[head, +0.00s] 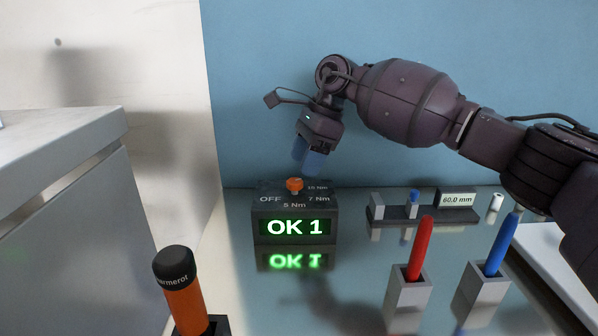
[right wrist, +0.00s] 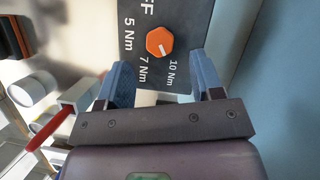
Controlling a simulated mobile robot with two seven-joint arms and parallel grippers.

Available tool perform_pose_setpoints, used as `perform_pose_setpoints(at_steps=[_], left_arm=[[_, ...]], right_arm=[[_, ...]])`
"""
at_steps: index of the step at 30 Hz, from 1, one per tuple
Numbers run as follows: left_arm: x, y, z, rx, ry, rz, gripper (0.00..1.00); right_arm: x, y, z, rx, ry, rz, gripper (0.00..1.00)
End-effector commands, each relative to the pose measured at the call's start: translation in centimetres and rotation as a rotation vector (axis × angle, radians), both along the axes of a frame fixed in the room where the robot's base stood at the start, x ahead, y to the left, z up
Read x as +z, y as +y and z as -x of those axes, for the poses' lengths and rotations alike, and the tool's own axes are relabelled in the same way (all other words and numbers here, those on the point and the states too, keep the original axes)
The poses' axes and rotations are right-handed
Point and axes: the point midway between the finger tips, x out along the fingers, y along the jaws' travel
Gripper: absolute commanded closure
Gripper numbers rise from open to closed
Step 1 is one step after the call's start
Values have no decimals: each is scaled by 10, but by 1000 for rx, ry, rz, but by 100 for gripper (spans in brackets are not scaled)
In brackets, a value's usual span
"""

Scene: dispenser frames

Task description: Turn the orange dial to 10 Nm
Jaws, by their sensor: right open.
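The orange dial (head: 294,185) sits on top of a dark box (head: 262,213) at the back of the table, with OFF, 5 Nm, 7 Nm and 10 Nm labels around it. In the right wrist view the dial (right wrist: 159,41) is a hexagonal knob, and its small white mark appears to point toward the 10 Nm label (right wrist: 172,73). The green display (head: 294,228) on the box reads "OK 1". My right gripper (head: 308,158) is open and empty, above the dial with its blue fingers apart from it. My left gripper is not in view.
An orange-handled tool with a black cap (head: 175,265) stands at the front left. A red stick (head: 420,248) and a blue stick (head: 502,243) stand in grey holders at the right. A gauge with a "60.0 mm" display (head: 457,200) lies behind them. A blue wall (head: 260,90) is behind.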

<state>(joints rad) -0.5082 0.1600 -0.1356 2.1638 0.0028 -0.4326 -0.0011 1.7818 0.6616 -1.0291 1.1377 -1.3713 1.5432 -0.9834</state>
Motion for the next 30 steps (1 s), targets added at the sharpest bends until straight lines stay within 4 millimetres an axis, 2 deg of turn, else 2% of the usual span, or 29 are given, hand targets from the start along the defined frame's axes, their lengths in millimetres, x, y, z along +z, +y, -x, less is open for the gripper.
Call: perform_pose_setpoints(at_steps=[1, 3, 10, 15, 26, 29, 30], left_arm=[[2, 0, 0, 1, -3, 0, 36], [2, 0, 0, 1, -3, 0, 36], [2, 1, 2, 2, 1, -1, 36], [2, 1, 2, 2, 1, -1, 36], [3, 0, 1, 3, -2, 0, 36], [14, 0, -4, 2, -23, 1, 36], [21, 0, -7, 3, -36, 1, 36]], right_arm=[[13, -4, -1, -2, -4, 0, 40], [25, -8, -2, -1, -5, -1, 40], [52, -20, -6, 1, -1, 0, 40], [60, -24, -7, 0, 0, 0, 40], [64, -24, -6, 0, -2, 0, 40], [86, -24, -1, 1, -24, -1, 40], [101, -24, 3, 0, -40, 0, 40]])
